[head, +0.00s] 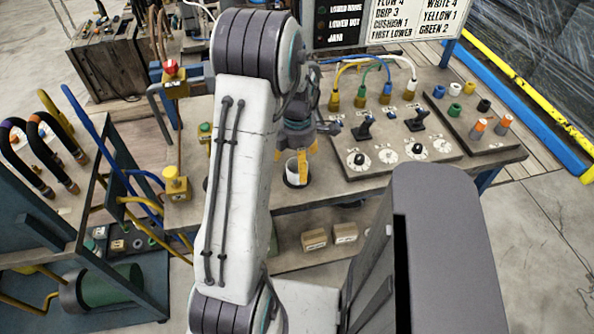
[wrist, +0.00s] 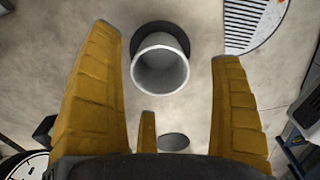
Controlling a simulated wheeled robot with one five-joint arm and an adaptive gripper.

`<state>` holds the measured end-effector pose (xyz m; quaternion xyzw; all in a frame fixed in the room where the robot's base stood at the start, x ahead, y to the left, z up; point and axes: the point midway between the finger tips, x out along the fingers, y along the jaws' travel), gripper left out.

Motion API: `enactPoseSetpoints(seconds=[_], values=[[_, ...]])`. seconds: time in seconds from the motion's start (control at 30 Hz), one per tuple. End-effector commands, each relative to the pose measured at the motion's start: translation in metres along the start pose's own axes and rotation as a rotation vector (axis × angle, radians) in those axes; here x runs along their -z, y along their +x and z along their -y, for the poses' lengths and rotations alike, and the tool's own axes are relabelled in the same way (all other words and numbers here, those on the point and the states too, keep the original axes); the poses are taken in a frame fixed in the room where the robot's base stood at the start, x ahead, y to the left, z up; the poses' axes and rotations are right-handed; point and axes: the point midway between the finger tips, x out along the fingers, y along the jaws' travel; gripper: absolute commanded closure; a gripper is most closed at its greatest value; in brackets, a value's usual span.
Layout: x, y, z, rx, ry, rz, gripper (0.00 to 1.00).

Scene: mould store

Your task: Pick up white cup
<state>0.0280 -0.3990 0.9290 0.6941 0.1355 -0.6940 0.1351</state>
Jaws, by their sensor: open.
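The white cup (head: 293,172) stands on the workbench, with its round mouth up, partly hidden by my gripper in the head view. In the wrist view the white cup (wrist: 160,68) shows with its hollow inside, on a dark round patch. My gripper (head: 297,150) is above the cup in the head view. In the wrist view the yellow fingers of my gripper (wrist: 170,70) are spread wide, one on each side of the cup. They appear apart from it. The cup lies toward the far end of the gap between them.
The workbench (head: 330,195) holds a control panel (head: 395,150) with joysticks and dials right of the cup. A block with coloured rings (head: 470,115) stands farther right. A yellow post with a red button (head: 173,80) stands left. A blue cart (head: 110,270) is at lower left.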

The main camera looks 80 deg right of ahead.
Motion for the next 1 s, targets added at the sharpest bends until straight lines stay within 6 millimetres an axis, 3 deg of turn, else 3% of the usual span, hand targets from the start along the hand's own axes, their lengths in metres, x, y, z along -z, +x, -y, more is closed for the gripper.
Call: enactPoseSetpoints(seconds=[0.23,0.57,1.0], values=[[0.001,0.021,0.000,0.001,0.000,0.000,0.14],[0.000,0.024,0.000,-0.001,0.000,0.000,0.16],[0.000,0.023,0.000,-0.001,0.000,0.000,0.55]])
